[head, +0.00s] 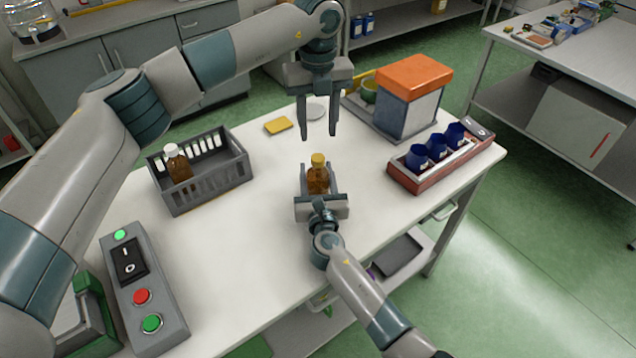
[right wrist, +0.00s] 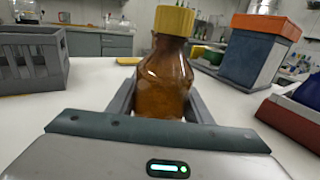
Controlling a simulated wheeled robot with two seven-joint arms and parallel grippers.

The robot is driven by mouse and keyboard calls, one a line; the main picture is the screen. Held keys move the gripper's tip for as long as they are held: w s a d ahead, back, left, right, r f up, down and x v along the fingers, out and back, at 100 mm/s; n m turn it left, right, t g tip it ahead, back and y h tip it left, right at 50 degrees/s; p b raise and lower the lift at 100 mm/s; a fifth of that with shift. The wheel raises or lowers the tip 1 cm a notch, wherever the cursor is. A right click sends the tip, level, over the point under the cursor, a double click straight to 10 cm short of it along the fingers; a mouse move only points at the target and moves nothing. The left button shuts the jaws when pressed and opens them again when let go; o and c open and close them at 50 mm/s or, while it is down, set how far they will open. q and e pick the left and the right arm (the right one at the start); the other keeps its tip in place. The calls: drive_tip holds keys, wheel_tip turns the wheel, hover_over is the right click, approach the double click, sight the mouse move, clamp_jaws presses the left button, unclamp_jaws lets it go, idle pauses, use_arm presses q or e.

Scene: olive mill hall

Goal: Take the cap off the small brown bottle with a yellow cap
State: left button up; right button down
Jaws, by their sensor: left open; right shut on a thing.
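The small brown bottle (head: 318,180) stands upright on the white table (head: 240,250), with its yellow cap (head: 319,159) on. My right gripper (head: 319,190) is shut on the bottle's body from the front, one finger on each side. The right wrist view shows the bottle (right wrist: 163,85) between the fingers, with the yellow cap (right wrist: 173,20) above them. The bottle's lower part is hidden behind the gripper body. My left gripper (head: 318,135) is open and empty, pointing down above and behind the cap, clear of it.
A grey crate (head: 215,191) at left holds a brown bottle with a white cap (head: 176,165). An orange-topped box (head: 412,90) and a red rack (head: 415,183) with blue containers stand right. A control box (head: 143,290) is front left.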

use_arm(q)
drive_tip(key=m, duration=0.8)
drive_tip(key=shift+m, duration=0.4)
drive_tip(key=m, duration=0.8)
drive_tip(key=shift+m, duration=0.3)
drive_tip(key=m, duration=0.8)
drive_tip(key=shift+m, duration=0.3)
drive_tip(key=m, duration=1)
